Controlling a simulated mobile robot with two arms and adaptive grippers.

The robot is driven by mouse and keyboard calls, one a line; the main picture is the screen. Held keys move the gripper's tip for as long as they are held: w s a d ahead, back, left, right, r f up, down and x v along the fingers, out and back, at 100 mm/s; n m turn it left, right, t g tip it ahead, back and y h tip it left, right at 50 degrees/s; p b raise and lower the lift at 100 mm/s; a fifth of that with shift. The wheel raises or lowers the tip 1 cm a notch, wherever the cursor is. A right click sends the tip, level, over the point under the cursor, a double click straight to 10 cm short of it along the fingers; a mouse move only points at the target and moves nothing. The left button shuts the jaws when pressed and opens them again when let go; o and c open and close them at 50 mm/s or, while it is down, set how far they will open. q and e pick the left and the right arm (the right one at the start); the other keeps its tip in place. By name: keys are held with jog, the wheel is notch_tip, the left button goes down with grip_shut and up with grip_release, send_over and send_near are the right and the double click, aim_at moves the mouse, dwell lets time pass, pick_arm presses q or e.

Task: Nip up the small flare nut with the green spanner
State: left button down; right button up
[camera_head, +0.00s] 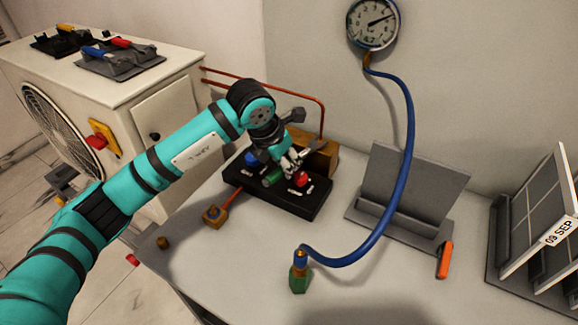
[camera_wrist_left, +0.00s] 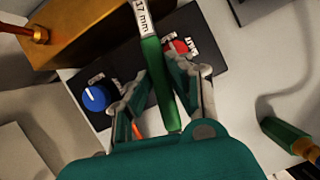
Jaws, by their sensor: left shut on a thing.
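My left gripper (camera_head: 288,164) is shut on the green spanner (camera_head: 272,178), above a black panel. In the left wrist view the spanner (camera_wrist_left: 158,75) runs upward from between the fingers (camera_wrist_left: 165,105), with a white "17 mm" label; its far end is out of frame. A brass block (camera_head: 320,157) stands behind the panel with a copper pipe entering it; in the left wrist view a brass nut (camera_wrist_left: 39,34) sits where the pipe meets it. A brass fitting (camera_head: 215,215) on a short copper stub lies at the panel's left. I cannot tell which is the small flare nut. My right gripper is not in view.
The black panel (camera_head: 248,198) carries a blue knob (camera_head: 252,159) and a red knob (camera_head: 303,180). A blue hose (camera_head: 408,165) hangs from the gauge (camera_head: 373,24) to a green-based fitting (camera_head: 300,278). A grey stand (camera_head: 415,190) and an orange-handled tool (camera_head: 445,260) are at right.

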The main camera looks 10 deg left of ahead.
aim_at(272, 177)
pick_arm(q)
jog(key=shift+w+a+m, duration=0.35)
jog(key=shift+a+m, duration=0.05)
jog(key=shift+m, duration=0.1)
jog(key=shift+w+a+m+h+b, duration=0.3)
jog(key=shift+a+m+b, duration=0.1)
jog(key=shift+b, duration=0.1)
jog(key=shift+s+d+n, duration=0.7)
jog(key=shift+d+n, duration=0.2)
jog(key=shift+n, duration=0.1)
dwell(0.6)
jog(key=shift+s+a+b, duration=0.2)
jog(key=shift+s+a, duration=0.55)
jog(key=shift+s, duration=0.3)
jog(key=shift+s+a+b, duration=0.2)
jog(key=shift+s+a, duration=0.5)
jog(key=shift+s, duration=0.3)
jog(key=shift+r, duration=0.1)
jog(key=shift+r+p, duration=1.1)
jog(key=shift+r, duration=1.15)
